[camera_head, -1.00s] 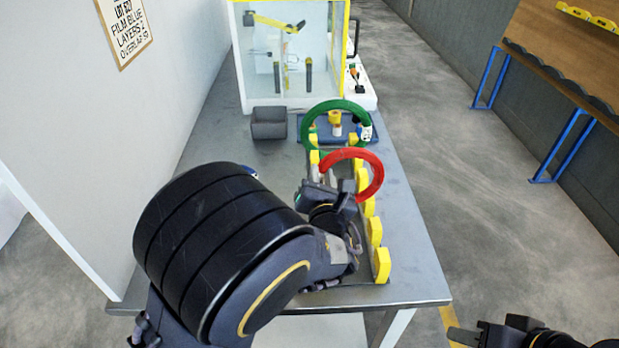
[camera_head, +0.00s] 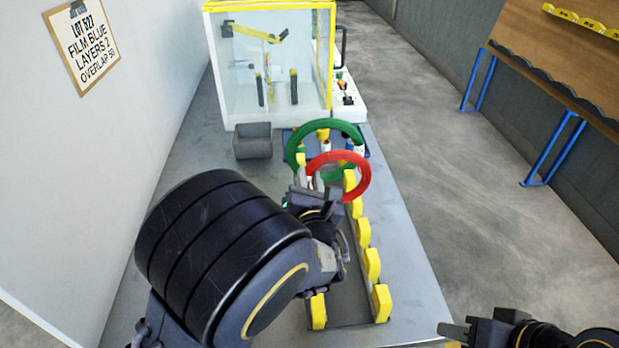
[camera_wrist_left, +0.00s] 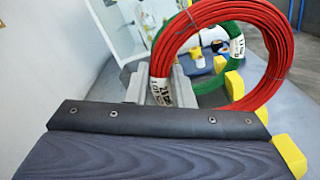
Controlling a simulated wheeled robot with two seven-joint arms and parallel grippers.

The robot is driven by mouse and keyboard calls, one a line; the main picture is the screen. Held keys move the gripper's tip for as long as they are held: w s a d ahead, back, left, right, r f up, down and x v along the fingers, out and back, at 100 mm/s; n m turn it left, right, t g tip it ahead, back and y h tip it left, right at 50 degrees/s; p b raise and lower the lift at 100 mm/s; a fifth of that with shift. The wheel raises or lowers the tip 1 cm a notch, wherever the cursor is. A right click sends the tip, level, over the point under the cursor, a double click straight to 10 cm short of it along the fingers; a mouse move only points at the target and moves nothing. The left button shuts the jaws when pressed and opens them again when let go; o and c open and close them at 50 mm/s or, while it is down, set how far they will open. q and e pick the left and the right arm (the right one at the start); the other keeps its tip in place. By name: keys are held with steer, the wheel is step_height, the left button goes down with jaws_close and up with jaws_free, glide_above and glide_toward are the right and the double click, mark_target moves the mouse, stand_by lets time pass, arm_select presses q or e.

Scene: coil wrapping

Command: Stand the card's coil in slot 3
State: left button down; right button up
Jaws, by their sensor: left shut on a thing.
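My left gripper (camera_head: 308,190) is shut on the red coil (camera_head: 362,180) at its lower left. The coil is upright above the far part of the rack; whether it touches the rack is unclear. It fills much of the left wrist view (camera_wrist_left: 272,85), with a printed white tag whose text I cannot fully read. The rack (camera_head: 372,264) has two rows of yellow posts; slot numbers are not visible. A green coil (camera_head: 292,147) stands upright just beyond the red one. The card (camera_head: 84,45) on the wall reads LOT 527, FILM BLUE, LAYERS 2, OVERLAP 50. My right gripper (camera_head: 455,331) is at the bottom right, its jaw state unclear.
A clear cabinet with a yellow frame (camera_head: 270,8) stands at the table's far end. A grey bin (camera_head: 252,142) sits before it, left of the green coil. The near rack posts hold no coil. Bare table (camera_head: 413,270) lies right of the rack.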

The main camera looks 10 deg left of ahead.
arm_select(q)
steer(key=shift+f+b, duration=3.3)
steer(key=shift+f, duration=0.9)
steer(key=shift+f, duration=0.15)
steer(key=c, duration=1.2)
jaws_free()
steer(key=s, duration=0.2)
steer(key=s+d, duration=0.1)
steer(key=s, duration=0.4)
steer(key=shift+s+d, duration=0.3)
steer(key=shift+s, duration=0.05)
